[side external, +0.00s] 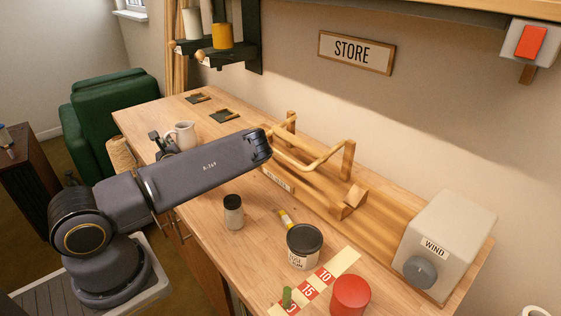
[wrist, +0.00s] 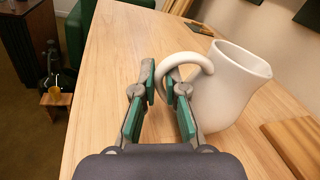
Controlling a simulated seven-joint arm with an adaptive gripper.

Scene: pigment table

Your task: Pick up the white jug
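The white jug (side external: 185,133) stands upright on the far part of the wooden table in the side view. In the wrist view the jug (wrist: 228,88) is at right, its spout to the right and its looped handle to the left. My gripper (wrist: 161,88) is open, with a gap between its green-padded fingers. The left edge of the handle shows between the fingertips, and the right fingertip overlaps the handle loop. I cannot tell whether either finger touches it. In the side view my arm hides most of my gripper (side external: 160,143).
A wooden rail frame (side external: 312,163) runs along the back. A small jar (side external: 233,212), a dark-lidded tin (side external: 304,247), a red cylinder (side external: 350,296) and the WIND box (side external: 447,240) stand nearer. Dark plates (side external: 224,115) lie behind the jug. Table left of my gripper is clear.

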